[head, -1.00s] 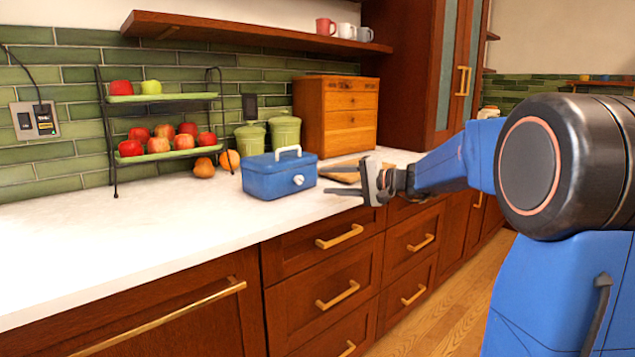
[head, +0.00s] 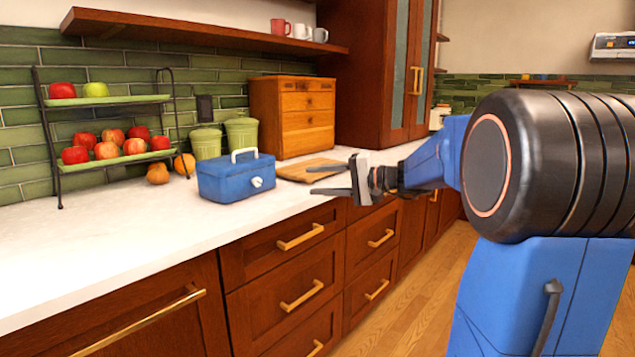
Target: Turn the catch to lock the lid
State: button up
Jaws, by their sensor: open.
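A blue box with a closed lid (head: 225,184) stands on the white counter, with a white handle (head: 244,154) on top. The white catch (head: 257,182) is a small knob on its front face; its turn angle is too small to tell. My gripper (head: 320,181) is open and empty, to the right of the box. Its fingers point left toward the box, apart from it and from the catch.
A wooden board (head: 300,171) lies behind my gripper. A wooden drawer chest (head: 292,116), two green canisters (head: 241,135) and a two-tier fruit rack (head: 110,100) stand at the back. The counter (head: 90,240) is clear at the front left.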

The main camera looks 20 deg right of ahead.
jog(key=n+h, duration=0.5)
jog(key=n, duration=0.9)
send_near(259, 182)
jog(key=x, duration=0.7)
jog(key=shift+w+a+f, duration=0.2)
jog(key=shift+w, duration=0.1)
grip_shut()
